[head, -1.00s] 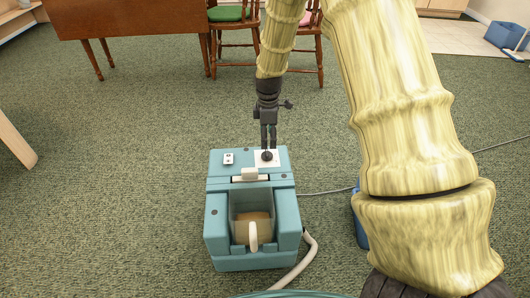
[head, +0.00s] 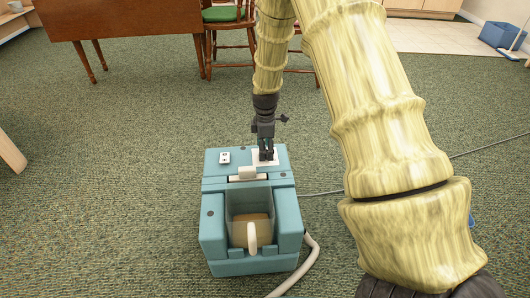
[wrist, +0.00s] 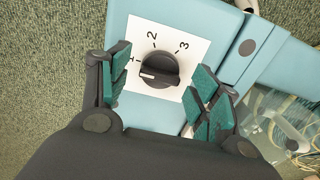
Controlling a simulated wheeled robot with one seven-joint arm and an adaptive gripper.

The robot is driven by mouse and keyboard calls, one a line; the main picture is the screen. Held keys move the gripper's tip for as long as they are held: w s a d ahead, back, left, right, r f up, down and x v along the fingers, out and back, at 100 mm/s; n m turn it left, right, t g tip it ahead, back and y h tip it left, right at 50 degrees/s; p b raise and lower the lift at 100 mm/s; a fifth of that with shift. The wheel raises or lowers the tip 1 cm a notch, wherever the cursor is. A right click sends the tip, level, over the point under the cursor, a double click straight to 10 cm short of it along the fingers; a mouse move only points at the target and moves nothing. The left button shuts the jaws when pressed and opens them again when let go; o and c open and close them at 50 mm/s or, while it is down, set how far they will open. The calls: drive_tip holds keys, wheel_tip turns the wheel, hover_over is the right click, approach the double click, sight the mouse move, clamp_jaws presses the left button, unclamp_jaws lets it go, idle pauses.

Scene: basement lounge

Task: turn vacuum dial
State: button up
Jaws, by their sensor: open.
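The vacuum (head: 215,225) is a teal box on the carpet, with a beige container and handle in its front bay. Its dial (wrist: 159,70) is a round black knob on a white plate (wrist: 146,36) marked 1, 2 and 3. The dial's white pointer mark lies on its left side, toward the 1. My gripper (wrist: 165,95) is open, with teal pads on either side of the dial, apart from it in the picture. In the head view my gripper (head: 266,150) is over the white plate and hides the dial.
A small white switch plate (head: 225,158) is on the vacuum's top, left of the dial. A pale hose (head: 313,250) and grey cord (head: 322,193) lie to the right. A wooden table (head: 130,22) and chairs (head: 229,40) stand behind.

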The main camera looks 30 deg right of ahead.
drive_tip(key=shift+f, duration=0.3)
drive_tip(key=shift+c, duration=0.3)
drive_tip(key=c, duration=1)
